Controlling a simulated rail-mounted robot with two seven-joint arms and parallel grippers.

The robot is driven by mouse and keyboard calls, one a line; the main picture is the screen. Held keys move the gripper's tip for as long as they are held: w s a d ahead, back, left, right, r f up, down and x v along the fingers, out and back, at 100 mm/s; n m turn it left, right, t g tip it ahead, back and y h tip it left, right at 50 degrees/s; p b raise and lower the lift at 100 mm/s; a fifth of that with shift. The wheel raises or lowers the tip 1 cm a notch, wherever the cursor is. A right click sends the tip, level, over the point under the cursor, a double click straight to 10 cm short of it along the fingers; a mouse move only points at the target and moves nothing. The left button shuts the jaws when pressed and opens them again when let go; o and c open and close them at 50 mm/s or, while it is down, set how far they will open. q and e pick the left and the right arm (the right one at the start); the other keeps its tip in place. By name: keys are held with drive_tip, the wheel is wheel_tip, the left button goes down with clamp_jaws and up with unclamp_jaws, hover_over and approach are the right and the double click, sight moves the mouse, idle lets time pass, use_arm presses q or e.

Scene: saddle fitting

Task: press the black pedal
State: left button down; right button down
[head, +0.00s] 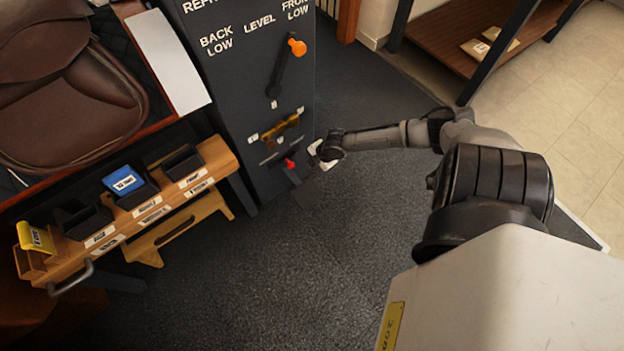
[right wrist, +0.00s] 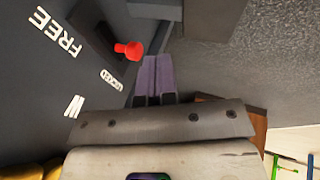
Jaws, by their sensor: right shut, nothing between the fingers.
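A dark flat piece that looks like the black pedal (head: 306,193) sticks out low at the foot of the dark cabinet in the head view, just above the carpet. My right gripper (head: 317,160) is above it and a little to its right, close to the cabinet's front. The gap between them is hard to judge. In the right wrist view the fingers of my right gripper (right wrist: 153,72) are together, with nothing between them. A dark block (right wrist: 197,30) lies beyond the fingertips there; I cannot tell whether it is the pedal. My left gripper is not in view.
A small lever with a red knob (head: 289,164) is just left of my right gripper; the red knob (right wrist: 131,50) is also close beside the fingers in the wrist view. Higher up is an orange-knobbed lever (head: 297,47). A wooden bin rack (head: 140,215) stands left. Carpet in front is clear.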

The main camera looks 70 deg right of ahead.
wheel_tip(320, 180, up, 3)
drive_tip(key=a+g+y, duration=0.1)
drive_tip(key=g, duration=0.1)
drive_tip(key=m+g+y+b, duration=0.1)
drive_tip(key=b, duration=0.7)
hover_over(307, 195)
drive_tip(key=f, duration=1.1)
drive_tip(key=shift+s+d+f, duration=0.3)
drive_tip(key=shift+f, duration=0.1)
drive_tip(key=shift+d+f+g+b, duration=0.1)
drive_tip(key=shift+f+g+b, duration=0.2)
drive_tip(key=shift+f+b, duration=0.6)
drive_tip(key=shift+f, duration=0.2)
